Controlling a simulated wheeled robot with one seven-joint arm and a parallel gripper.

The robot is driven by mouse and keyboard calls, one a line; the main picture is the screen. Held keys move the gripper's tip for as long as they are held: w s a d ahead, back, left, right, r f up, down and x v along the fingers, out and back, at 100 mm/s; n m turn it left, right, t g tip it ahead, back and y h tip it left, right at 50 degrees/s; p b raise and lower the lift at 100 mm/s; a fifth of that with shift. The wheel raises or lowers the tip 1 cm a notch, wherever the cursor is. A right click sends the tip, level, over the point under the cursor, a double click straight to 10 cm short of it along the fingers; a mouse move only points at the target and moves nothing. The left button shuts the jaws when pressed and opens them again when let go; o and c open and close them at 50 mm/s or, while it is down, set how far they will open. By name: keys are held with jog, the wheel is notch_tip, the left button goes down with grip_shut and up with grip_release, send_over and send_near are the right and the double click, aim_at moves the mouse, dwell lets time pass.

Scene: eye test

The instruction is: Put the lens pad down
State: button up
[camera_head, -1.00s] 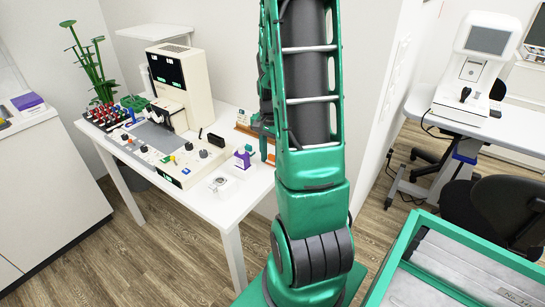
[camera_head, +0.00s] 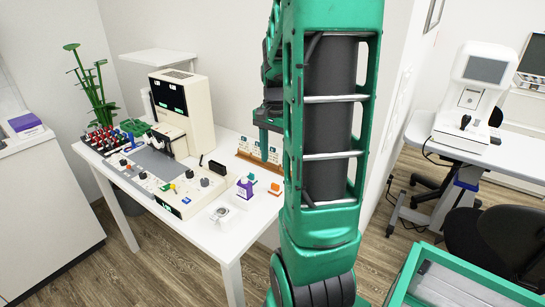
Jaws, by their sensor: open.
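My gripper (camera_head: 266,142) is partly hidden behind my own green arm, above the back right of the white table (camera_head: 206,238). Its visible finger points down in front of a wooden rack, and it is open, with nothing seen in it. A small orange piece (camera_head: 275,188) rests on the table below my gripper, apart from it.
A purple and white bottle (camera_head: 244,190) and a white block (camera_head: 223,215) stand left of the orange pieces. The wooden rack (camera_head: 250,158) is behind them. A beige instrument (camera_head: 182,112) with a grey base fills the table's left. Bare tabletop shows at the front right.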

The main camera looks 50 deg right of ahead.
jog(key=s+a+r+n, duration=0.2)
jog(key=s+a+n, duration=0.8)
jog(key=s+a, duration=0.3)
jog(key=a, duration=0.3)
jog(key=shift+s+r+n, duration=0.15)
jog(key=shift+s+n, duration=0.2)
jog(key=shift+n, duration=0.05)
jog(key=shift+a, duration=0.1)
jog(key=shift+w+f, duration=0.25)
jog(key=shift+w, duration=0.35)
jog(key=shift+o, duration=0.5)
